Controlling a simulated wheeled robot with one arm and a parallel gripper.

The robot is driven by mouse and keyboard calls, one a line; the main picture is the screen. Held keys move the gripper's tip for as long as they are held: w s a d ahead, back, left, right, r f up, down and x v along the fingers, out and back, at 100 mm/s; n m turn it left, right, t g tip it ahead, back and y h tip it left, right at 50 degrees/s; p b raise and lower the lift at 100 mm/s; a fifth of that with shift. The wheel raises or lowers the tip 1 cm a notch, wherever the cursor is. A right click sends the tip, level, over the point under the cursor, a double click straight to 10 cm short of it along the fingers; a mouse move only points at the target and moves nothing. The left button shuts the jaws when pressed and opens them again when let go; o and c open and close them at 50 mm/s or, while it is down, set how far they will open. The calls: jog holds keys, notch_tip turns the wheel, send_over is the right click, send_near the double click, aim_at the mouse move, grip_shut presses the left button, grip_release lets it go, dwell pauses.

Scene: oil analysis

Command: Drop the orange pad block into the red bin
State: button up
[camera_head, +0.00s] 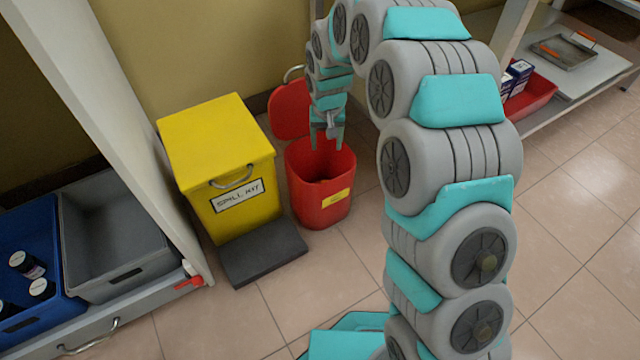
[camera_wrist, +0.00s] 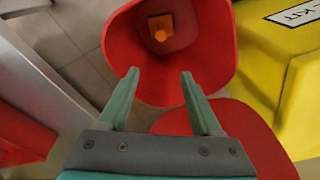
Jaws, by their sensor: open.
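The red bin (camera_head: 318,208) stands on the floor with its lid (camera_head: 289,108) swung up behind it. In the wrist view I look down into the red bin (camera_wrist: 208,50), and the lid (camera_wrist: 235,135) shows below it. A small orange block (camera_wrist: 160,35) lies at the bottom of the bin, on or beside a brownish patch; it is hidden in the head view. My gripper (camera_head: 326,140) is above the bin's opening, pointing down.
A yellow spill kit box (camera_head: 215,150) stands left of the bin, with a dark grey step (camera_head: 262,258) before it. Blue (camera_head: 30,240) and grey (camera_head: 115,225) trays sit at left. A shelf at right holds a red tray (camera_head: 530,98). Floor in front is clear.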

notch_tip(320, 180, up, 8)
jog(key=p, duration=0.1)
jog(key=shift+s+f, duration=0.15)
jog(key=shift+s, duration=0.3)
